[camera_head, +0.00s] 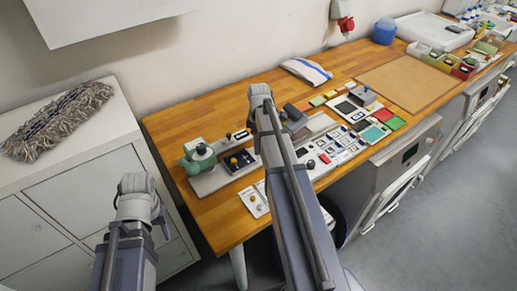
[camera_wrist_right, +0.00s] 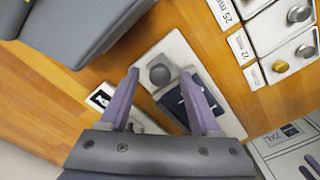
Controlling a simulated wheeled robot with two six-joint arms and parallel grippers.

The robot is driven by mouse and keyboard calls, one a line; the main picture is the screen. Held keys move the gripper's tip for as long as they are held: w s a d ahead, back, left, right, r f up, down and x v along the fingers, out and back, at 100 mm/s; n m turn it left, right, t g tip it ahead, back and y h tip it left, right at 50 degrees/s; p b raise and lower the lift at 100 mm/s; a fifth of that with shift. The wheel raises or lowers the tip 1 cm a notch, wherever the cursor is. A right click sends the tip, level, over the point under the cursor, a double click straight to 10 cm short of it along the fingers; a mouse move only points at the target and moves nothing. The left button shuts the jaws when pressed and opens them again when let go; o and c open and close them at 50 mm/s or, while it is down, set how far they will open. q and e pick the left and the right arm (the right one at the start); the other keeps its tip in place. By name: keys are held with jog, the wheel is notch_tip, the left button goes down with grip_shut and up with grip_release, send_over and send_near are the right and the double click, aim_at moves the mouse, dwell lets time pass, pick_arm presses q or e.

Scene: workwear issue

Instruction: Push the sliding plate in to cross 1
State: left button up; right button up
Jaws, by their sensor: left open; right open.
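A light grey plate (camera_wrist_right: 172,48) with a dark round knob (camera_wrist_right: 160,74) and a dark blue recessed part (camera_wrist_right: 205,88) lies on the wooden table; I cannot tell which part slides. My right gripper (camera_wrist_right: 165,84) is open above it, its two purple-grey fingers on either side of the knob area; contact cannot be told. In the head view, a bench fixture with a green-grey device (camera_head: 199,158) and a dark blue panel (camera_head: 240,161) stands at the table's left end. My right forearm hides part of the table and the right fingers. My left fingers do not show. No cross marking is readable.
White labelled panels with metal knobs (camera_wrist_right: 298,15) lie right of the plate, one marked 25 mm. A panel with buttons and coloured tiles (camera_head: 345,142) lies beyond my right arm. A white cabinet (camera_head: 50,215) with a grey mop head (camera_head: 60,120) stands left.

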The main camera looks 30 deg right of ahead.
grip_shut()
dwell(0.6)
dwell(0.9)
